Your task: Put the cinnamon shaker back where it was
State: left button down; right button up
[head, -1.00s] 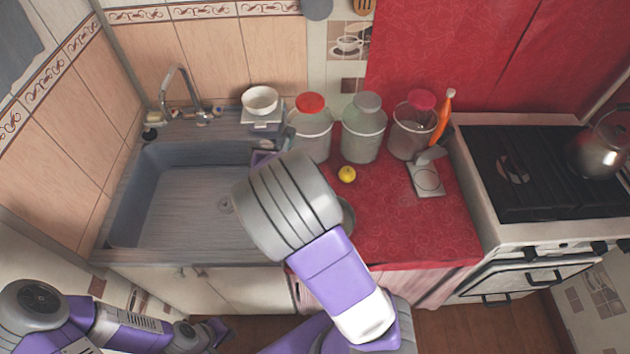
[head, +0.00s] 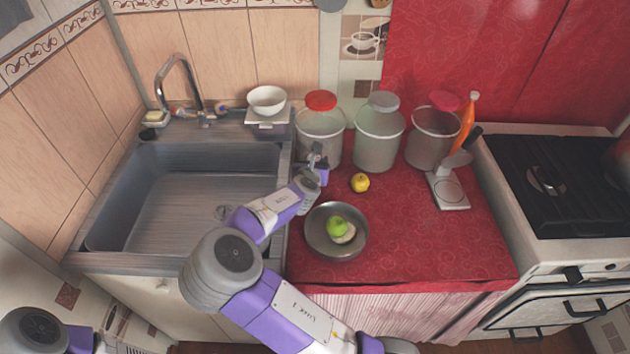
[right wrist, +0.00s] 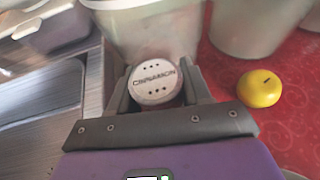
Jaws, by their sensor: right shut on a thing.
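The cinnamon shaker, with a white round lid lettered "CINNAMON" (right wrist: 155,84), is between the fingers of my right gripper (right wrist: 160,90) in the right wrist view. The gripper is shut on it. In the head view my right gripper (head: 317,160) is at the left edge of the red counter, beside the sink and just in front of the red-lidded canister (head: 320,128). The shaker is hard to make out there, and I cannot tell whether its base touches the counter. My left gripper is outside the picture.
A yellow fruit (head: 360,183) lies right of the gripper. A metal bowl (head: 336,247) with a green fruit (head: 338,227) sits nearer. More canisters (head: 378,135) line the back. The sink (head: 190,200) is left, the stove (head: 560,180) right. The counter's right front is clear.

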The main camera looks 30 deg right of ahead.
jog(key=shift+f+b, duration=1)
jog(key=shift+f, duration=1.55)
jog(key=shift+f, duration=0.2)
jog(key=o, duration=1.1)
jog(key=shift+r, duration=0.1)
jog(key=shift+s+a+r, duration=0.1)
jog(key=shift+s+r, duration=0.05)
jog(key=shift+r, duration=0.05)
jog(key=p+v, duration=0.3)
jog(key=v, duration=0.7)
jog(key=shift+s+a+r, duration=0.3)
jog(key=shift+s+a, duration=0.2)
jog(key=shift+s, duration=0.15)
jog(key=shift+p, duration=0.3)
